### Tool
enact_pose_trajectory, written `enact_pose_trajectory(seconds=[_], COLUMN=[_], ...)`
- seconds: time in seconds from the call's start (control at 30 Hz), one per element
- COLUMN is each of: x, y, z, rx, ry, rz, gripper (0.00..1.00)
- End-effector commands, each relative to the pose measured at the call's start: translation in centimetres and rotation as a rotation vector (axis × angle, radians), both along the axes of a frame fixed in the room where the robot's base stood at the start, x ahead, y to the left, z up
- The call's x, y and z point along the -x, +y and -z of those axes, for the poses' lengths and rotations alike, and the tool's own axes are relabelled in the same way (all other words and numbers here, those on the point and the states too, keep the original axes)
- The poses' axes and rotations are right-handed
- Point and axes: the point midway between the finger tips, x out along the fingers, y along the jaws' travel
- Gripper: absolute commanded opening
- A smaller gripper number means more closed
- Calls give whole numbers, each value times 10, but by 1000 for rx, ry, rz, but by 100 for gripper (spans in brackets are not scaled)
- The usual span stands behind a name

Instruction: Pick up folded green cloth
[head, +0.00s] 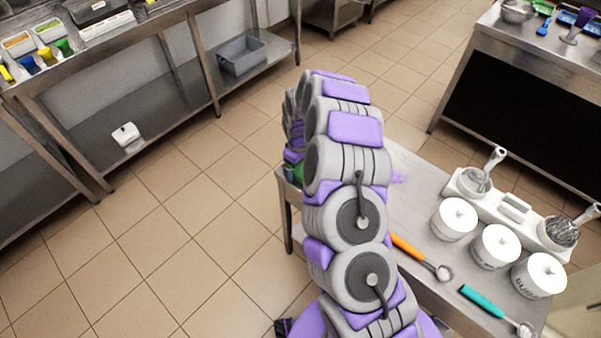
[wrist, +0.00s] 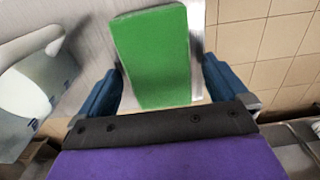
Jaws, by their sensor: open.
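The folded green cloth (wrist: 152,55) lies on the metal table top in the wrist view, flat and roughly rectangular. My gripper (wrist: 155,92) is open, with one blue finger on each side of the cloth's near part. I cannot tell how far above the table the fingertips are. In the head view, only a small green patch of the cloth (head: 297,172) shows at the table's left edge, beside my arm. My arm hides the rest of it and the gripper there.
The steel table (head: 415,195) holds white lidded canisters (head: 495,246), an orange-handled scoop (head: 420,257) and a teal-handled scoop (head: 495,310). A shelf unit with a grey bin (head: 242,56) stands at the left. The tiled floor between is clear.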

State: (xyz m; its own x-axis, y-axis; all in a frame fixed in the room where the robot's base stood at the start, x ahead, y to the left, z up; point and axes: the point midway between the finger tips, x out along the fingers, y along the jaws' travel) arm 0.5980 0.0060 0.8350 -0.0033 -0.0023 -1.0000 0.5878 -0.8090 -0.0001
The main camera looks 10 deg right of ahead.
Motion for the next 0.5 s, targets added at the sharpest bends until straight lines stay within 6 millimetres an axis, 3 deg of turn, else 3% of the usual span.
enact_pose_trajectory(seconds=[0.2,0.5], x=[0,0], y=[0,1], z=[1,1], rx=[0,0], ry=[-1,-1], rz=[0,0], gripper=[100,72])
